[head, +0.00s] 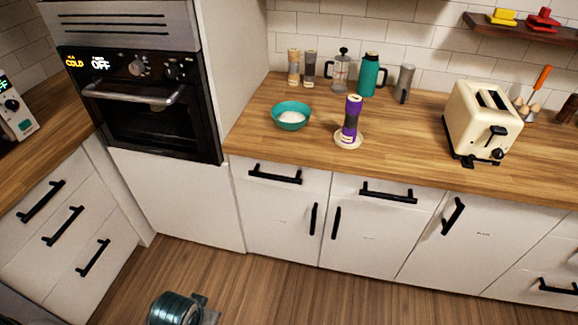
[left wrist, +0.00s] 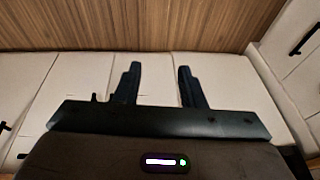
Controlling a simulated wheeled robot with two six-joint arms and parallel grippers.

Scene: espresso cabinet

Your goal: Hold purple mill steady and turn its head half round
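The purple mill (head: 351,119) stands upright on a small pale saucer (head: 348,142) on the wooden counter. It has a purple head and a purple base with a darker middle. My left gripper (left wrist: 157,84) shows in the left wrist view with its two dark fingers apart and nothing between them. It faces white cabinet fronts and the wooden floor, away from the mill. In the head view, neither gripper's fingers can be made out. A teal rounded part, likely my own arm, shows at the bottom edge. My right gripper is not seen.
A teal bowl (head: 291,115) of white contents stands left of the mill. Behind are two grinders (head: 293,67), a French press (head: 341,72), a teal flask (head: 369,75) and a grey canister (head: 404,83). A cream toaster (head: 482,120) stands right. Counter between mill and toaster is clear.

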